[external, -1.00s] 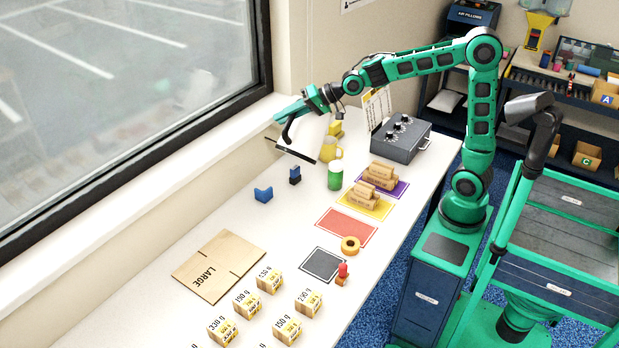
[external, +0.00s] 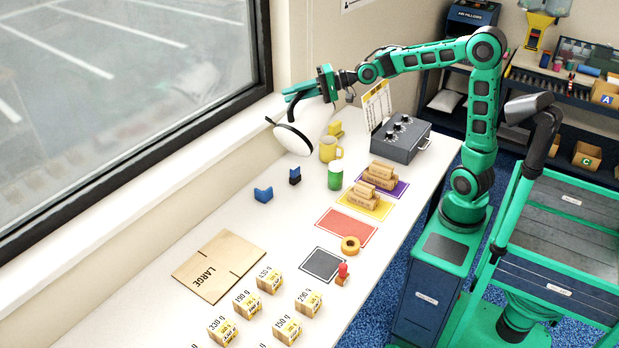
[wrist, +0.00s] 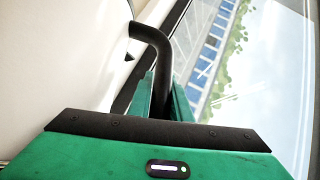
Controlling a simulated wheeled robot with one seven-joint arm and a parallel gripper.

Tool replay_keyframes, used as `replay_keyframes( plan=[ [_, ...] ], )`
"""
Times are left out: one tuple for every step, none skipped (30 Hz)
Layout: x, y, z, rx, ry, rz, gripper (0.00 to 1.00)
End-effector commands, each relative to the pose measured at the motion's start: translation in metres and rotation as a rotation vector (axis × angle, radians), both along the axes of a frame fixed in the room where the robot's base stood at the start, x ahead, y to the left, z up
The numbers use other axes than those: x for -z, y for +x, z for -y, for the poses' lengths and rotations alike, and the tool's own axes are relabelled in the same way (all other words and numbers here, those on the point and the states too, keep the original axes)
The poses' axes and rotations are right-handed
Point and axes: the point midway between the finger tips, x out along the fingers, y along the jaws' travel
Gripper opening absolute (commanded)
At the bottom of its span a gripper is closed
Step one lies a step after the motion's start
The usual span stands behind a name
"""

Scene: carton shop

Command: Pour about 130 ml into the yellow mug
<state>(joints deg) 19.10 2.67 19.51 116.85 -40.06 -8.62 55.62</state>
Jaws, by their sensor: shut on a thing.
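My gripper (external: 308,92) is shut on the black handle (wrist: 158,62) of a white kettle (external: 318,118). The handle passes between the green fingers in the wrist view. The yellow mug (external: 328,150) stands upright on the table, just right of the kettle's lower part in the external view. A gap between kettle and mug is hard to judge. No stream of liquid shows, and the mug's inside is too small to read.
A grey control box (external: 400,135) and stacked cartons (external: 376,178) lie to the right. Blue blocks (external: 263,194) stand left; the window sill (external: 190,145) borders the table.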

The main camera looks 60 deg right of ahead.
Motion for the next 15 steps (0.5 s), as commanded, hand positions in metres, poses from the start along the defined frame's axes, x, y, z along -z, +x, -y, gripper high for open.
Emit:
replay_keyframes(
  plan=[
    [-0.001, 0.001, 0.004, 0.004, 0.020, 0.005, 0.00],
    [-0.001, 0.001, 0.005, 0.002, 0.028, 0.004, 0.00],
    [0.000, 0.001, 0.007, 0.002, 0.040, 0.004, 0.00],
    [0.000, 0.001, 0.008, 0.002, 0.049, 0.004, 0.00],
    [0.001, 0.001, 0.009, 0.001, 0.056, 0.005, 0.00],
    [0.001, 0.000, 0.010, 0.001, 0.066, 0.006, 0.00],
    [0.001, 0.000, 0.011, 0.001, 0.072, 0.005, 0.00],
    [0.001, 0.000, 0.012, 0.001, 0.077, 0.006, 0.00],
    [0.001, 0.000, 0.013, 0.001, 0.085, 0.007, 0.00],
    [0.001, 0.000, 0.014, 0.002, 0.090, 0.008, 0.00],
    [0.002, 0.000, 0.015, 0.002, 0.095, 0.008, 0.00],
    [0.003, 0.000, 0.017, 0.002, 0.100, 0.007, 0.00],
    [0.004, 0.000, 0.018, 0.001, 0.105, 0.006, 0.00],
    [0.005, 0.000, 0.019, 0.000, 0.108, 0.007, 0.00],
    [0.005, 0.000, 0.020, -0.001, 0.113, 0.006, 0.00]
  ],
)
